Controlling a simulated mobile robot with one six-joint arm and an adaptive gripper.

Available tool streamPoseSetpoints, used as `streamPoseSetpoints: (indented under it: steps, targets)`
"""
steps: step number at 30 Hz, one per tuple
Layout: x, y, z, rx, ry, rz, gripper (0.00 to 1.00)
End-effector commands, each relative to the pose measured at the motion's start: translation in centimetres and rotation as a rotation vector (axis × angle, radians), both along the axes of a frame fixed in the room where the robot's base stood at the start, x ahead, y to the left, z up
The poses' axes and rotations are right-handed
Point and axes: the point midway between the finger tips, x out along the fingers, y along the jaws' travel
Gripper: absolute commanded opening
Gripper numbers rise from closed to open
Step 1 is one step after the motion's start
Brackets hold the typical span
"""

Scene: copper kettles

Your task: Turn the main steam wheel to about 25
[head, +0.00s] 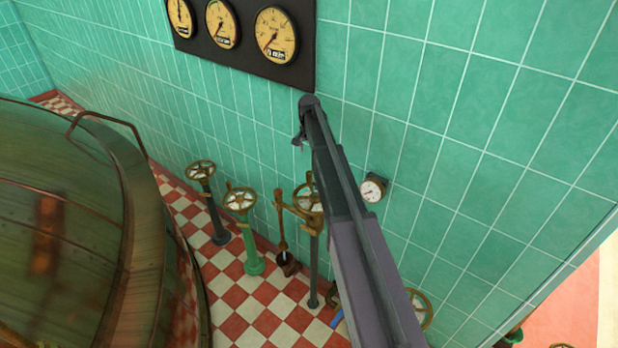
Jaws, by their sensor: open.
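Several brass handwheels stand along the tiled wall, and I cannot tell which is the main steam wheel. One wheel (200,170) sits on a dark post at the left. A second wheel (239,200) sits on a green post. A third wheel (307,198) on a dark post is partly hidden by my arm. A fourth wheel (422,308) shows at lower right, also partly hidden. Any markings on the wheels are too small to read. My gripper (299,141) is small in view near the wall, above the wheels. It is open and touches no wheel.
A large kettle (60,230) fills the left side. A dark panel with round gauges (276,36) hangs on the wall, and a small gauge (373,188) hangs lower. A brass lever (281,222) stands between posts. Checkered floor (237,325) is clear between kettle and posts.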

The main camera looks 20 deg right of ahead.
Motion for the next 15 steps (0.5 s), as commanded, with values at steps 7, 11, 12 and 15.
streamPoseSetpoints:
  steps: [7,11,12,15]
  targets:
    - [-0.06,0.03,-0.08,0.0,0.0,0.001,0.72]
    - [-0.07,0.05,-0.31,0.0,0.0,0.002,0.72]
    - [-0.07,0.05,-0.44,0.0,0.0,0.002,0.72]
    - [-0.07,0.05,-0.86,0.0,0.0,0.002,0.72]
